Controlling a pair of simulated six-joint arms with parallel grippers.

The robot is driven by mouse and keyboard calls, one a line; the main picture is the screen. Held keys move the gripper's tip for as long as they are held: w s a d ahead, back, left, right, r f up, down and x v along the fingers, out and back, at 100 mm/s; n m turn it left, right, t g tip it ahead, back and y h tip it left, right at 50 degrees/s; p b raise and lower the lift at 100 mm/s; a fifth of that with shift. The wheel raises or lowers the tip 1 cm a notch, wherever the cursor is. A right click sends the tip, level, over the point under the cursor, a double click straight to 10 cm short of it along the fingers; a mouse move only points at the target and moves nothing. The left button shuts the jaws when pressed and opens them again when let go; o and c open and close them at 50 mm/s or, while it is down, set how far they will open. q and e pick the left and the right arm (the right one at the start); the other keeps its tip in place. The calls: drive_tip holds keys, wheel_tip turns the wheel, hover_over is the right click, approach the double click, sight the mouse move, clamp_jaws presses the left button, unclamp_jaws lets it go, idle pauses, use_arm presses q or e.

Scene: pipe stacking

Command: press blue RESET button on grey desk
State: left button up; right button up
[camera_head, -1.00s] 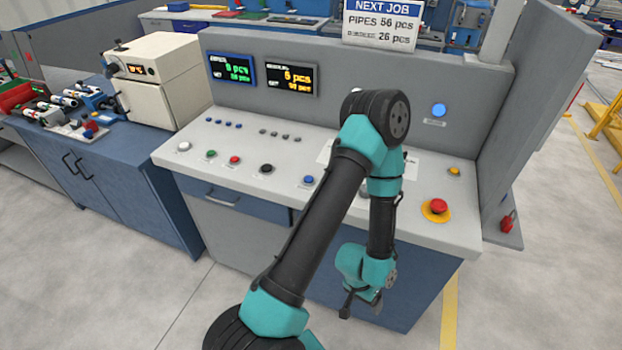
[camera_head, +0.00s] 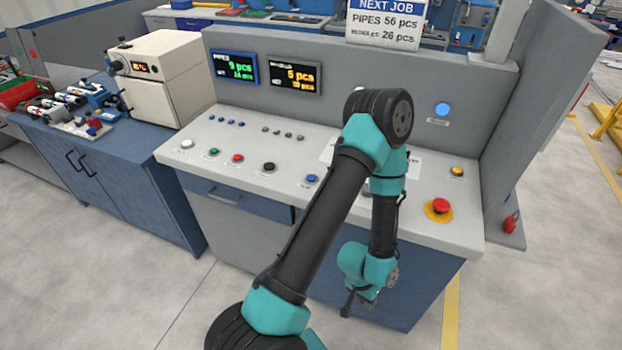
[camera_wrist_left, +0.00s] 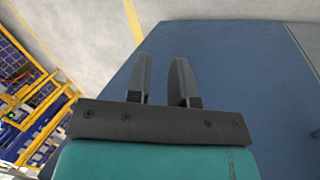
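A small blue button (camera_head: 312,179) sits near the front edge of the grey desk (camera_head: 215,145), just left of my left arm; its label is too small to read. My left gripper (camera_head: 348,304) hangs low in front of the desk's blue front, below the top and to the right of this button. In the left wrist view its two fingers (camera_wrist_left: 164,80) stand apart with nothing between them, facing the blue cabinet surface. My arm hides part of the desk top. The right gripper is not in view.
A red mushroom button (camera_head: 439,207) on a yellow base sits at right. The back panel carries a round blue button or lamp (camera_head: 442,109) and two displays (camera_head: 293,77).

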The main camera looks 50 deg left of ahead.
use_arm(q)
clamp_jaws()
idle(0.9)
